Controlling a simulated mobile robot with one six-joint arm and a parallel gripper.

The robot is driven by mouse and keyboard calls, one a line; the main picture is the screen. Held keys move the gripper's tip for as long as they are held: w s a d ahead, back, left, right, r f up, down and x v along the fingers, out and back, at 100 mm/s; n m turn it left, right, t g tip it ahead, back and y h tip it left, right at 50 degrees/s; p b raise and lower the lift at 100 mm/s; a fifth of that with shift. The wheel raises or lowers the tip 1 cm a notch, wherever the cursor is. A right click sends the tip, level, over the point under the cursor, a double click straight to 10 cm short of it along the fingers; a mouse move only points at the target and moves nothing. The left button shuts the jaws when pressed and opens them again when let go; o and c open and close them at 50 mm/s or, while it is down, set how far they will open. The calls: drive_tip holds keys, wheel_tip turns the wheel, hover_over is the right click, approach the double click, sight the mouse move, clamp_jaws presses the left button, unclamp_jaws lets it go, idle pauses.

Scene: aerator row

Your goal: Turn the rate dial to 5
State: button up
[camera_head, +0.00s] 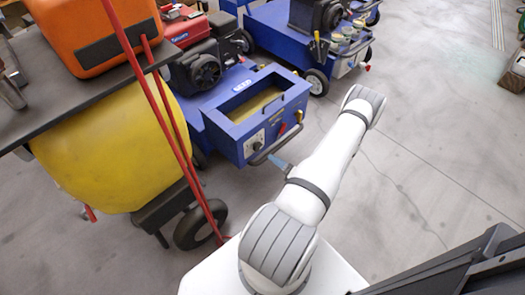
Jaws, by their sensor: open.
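The rate dial appears to be the small dark knob on a pale plate (254,141) on the front of the near blue aerator (226,140). Its numbers and pointer are too small to read. My white arm reaches up from the bottom and bends at the top right, hiding most of its far end. A small blue-grey part of my gripper (281,165) shows at the left edge of the arm, just below and right of the plate, apart from it. The gripper is open and I see nothing in it.
A black handle bar (272,150) crosses low in front of the aerator. A red piece (283,128) and a yellow piece (299,115) sit right of the plate. A yellow tank (105,150) with red rods stands at left. More blue machines (330,62) stand behind.

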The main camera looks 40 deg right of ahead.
sight(260, 148)
drive_tip(key=shift+w+a+n+y+b, duration=0.1)
drive_tip(key=shift+w+a+n+b, duration=0.15)
drive_tip(key=shift+w+n, duration=1.3)
drive_tip(key=shift+w+a+n+y+b, duration=0.1)
drive_tip(key=shift+w+n+b, duration=0.25)
drive_tip(key=shift+w+n, duration=1.15)
drive_tip(key=shift+w+a+n+y+b, duration=0.2)
drive_tip(key=shift+w+n, duration=0.6)
drive_tip(key=shift+n, duration=1.45)
drive_tip(key=c, duration=1)
drive_tip(key=shift+m+b, duration=0.3)
drive_tip(key=shift+m, duration=1.2)
